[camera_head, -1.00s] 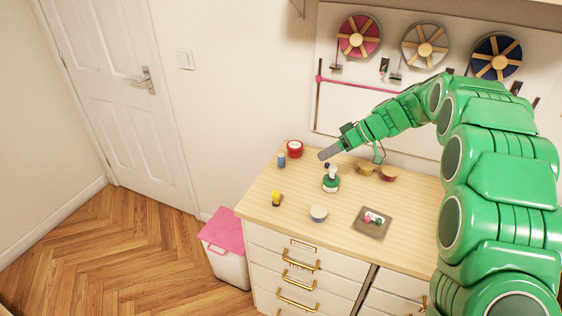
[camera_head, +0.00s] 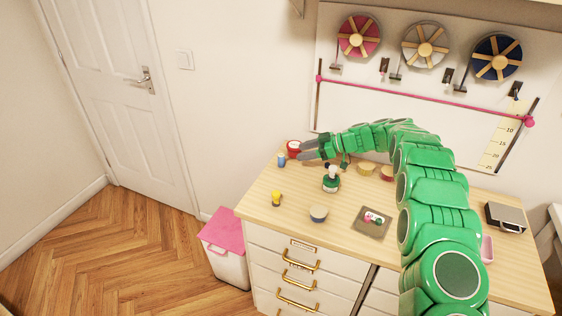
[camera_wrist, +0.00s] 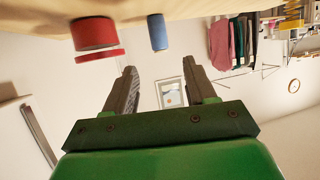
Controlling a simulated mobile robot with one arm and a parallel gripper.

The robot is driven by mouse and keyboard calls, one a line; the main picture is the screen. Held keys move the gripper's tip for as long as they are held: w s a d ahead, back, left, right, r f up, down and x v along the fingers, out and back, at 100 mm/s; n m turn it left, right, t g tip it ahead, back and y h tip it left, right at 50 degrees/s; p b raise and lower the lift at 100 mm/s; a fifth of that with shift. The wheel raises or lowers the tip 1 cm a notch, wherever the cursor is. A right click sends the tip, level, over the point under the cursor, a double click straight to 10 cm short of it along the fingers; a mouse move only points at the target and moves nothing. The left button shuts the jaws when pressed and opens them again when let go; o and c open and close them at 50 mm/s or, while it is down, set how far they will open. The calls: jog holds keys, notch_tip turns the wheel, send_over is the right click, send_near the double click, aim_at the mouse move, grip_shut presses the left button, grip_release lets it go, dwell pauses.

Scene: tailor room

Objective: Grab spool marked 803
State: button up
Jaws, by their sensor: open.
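A small blue spool (camera_head: 282,160) stands upright near the back left of the wooden tabletop. It also shows in the wrist view (camera_wrist: 157,32), where the picture is upside down. A small yellow spool (camera_head: 276,199) stands nearer the front left edge. No number can be read on either spool, so I cannot tell which is marked 803. My gripper (camera_head: 300,150) is just right of the blue spool and close to the red tin. In the wrist view my gripper (camera_wrist: 160,77) has its fingers apart with nothing between them.
The red tin (camera_head: 294,147) stands behind the blue spool; in the wrist view the tin (camera_wrist: 95,37) is beside it.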

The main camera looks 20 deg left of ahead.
aim_at(280, 155)
jog(key=shift+x, duration=1.5)
jog(key=shift+r+x, duration=0.15)
jog(key=shift+x, duration=1.1)
jog(key=shift+r+x, duration=0.2)
jog(key=shift+x, duration=1.1)
jog(key=shift+a, duration=0.15)
jog(key=shift+c, duration=0.2)
grip_shut()
